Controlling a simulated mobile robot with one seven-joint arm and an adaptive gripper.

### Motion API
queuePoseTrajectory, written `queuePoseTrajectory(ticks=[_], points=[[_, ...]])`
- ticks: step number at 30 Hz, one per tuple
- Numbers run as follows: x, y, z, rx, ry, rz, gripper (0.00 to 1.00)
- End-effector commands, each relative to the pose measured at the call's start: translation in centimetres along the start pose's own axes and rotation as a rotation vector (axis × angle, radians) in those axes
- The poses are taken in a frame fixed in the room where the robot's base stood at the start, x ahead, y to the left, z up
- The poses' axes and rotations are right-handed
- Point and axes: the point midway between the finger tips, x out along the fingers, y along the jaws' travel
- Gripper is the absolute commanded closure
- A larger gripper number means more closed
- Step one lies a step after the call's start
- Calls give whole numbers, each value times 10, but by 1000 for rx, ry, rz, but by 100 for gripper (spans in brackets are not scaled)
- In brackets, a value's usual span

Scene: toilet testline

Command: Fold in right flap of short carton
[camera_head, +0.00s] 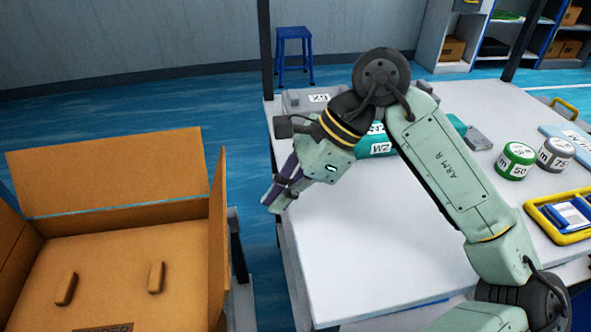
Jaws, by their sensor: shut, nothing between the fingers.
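The short carton (130,270) is an open brown box at the lower left, cut off by the picture's left and bottom edges. Its back flap (110,172) stands up, leaning back. Its right flap (218,235) stands roughly upright along the right side. A left flap (12,240) shows in part. Inside lies a brown panel with two small raised tabs. My gripper (272,203) is shut and empty. It is in the air to the right of the right flap, above the white table's left edge, pointing down and left, apart from the carton.
The white table (350,270) fills the middle and right. On it are teal items (378,145), a green-lidded can (516,160), a grey can (556,152) and a yellow-rimmed tray (562,212). A blue stool (294,52) and shelves stand behind. A narrow gap separates carton and table.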

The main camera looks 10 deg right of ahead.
Motion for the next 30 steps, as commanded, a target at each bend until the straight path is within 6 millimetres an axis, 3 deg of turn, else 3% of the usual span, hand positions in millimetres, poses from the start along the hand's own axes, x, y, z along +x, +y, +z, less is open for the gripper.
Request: queuePoseTrajectory(ticks=[3, 6, 12, 30], points=[[23, 1, 1, -1, -2, 2, 100], [24, 0, 20, -3, 1, 0, 100], [30, 0, 37, 0, 0, -1, 100], [35, 0, 45, -3, 23, 0, 100]])
